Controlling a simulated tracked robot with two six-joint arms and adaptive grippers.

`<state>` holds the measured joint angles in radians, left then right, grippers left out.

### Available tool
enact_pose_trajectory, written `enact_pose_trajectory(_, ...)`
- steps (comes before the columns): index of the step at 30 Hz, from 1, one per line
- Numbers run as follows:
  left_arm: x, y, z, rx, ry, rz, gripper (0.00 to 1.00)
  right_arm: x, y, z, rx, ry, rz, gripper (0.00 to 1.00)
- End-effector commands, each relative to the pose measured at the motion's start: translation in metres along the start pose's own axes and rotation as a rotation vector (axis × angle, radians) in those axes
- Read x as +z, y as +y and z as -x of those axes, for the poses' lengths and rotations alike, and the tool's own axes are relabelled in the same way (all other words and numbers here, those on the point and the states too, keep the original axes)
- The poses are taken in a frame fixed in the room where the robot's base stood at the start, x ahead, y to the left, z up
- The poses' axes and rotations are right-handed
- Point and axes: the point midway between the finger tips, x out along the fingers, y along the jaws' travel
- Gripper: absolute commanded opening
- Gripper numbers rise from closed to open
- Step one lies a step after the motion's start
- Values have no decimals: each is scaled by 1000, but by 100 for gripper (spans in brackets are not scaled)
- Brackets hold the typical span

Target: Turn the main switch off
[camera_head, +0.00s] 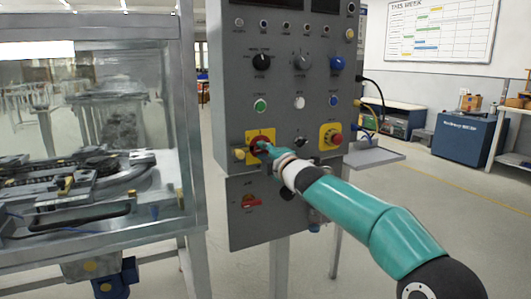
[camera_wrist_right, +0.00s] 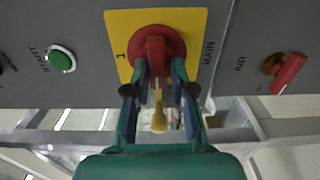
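The main switch (camera_wrist_right: 155,45) is a red rotary switch on a yellow plate (camera_wrist_right: 122,22), with "MAIN" printed beside it. In the right wrist view its handle runs up and down the picture, crossways to the "I" mark at the plate's left. In the head view the switch (camera_head: 258,142) is at the lower left of the grey panel, partly hidden by my gripper. My right gripper (camera_wrist_right: 159,72) has a finger on each side of the red handle and looks shut on it. It also shows in the head view (camera_head: 265,148). My left gripper is not in view.
A yellow piece (camera_head: 239,155) sticks out left of the switch. A red emergency button (camera_head: 335,139) is to the right, the green start button (camera_head: 260,105) above, the red AIR lever (camera_head: 251,201) below. A glazed machine enclosure (camera_head: 190,130) stands close on the left.

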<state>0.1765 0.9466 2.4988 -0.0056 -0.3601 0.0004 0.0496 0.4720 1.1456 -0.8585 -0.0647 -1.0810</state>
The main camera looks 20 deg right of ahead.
Motion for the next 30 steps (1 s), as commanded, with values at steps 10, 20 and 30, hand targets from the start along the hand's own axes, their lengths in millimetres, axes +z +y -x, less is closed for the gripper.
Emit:
enact_pose_trajectory(10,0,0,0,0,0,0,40,0,0,0,1,0,-2,42)
enact_pose_trajectory(20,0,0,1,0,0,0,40,0,2,8,3,3,-4,42)
enact_pose_trajectory(30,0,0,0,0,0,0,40,1,2,44,3,0,-4,42)
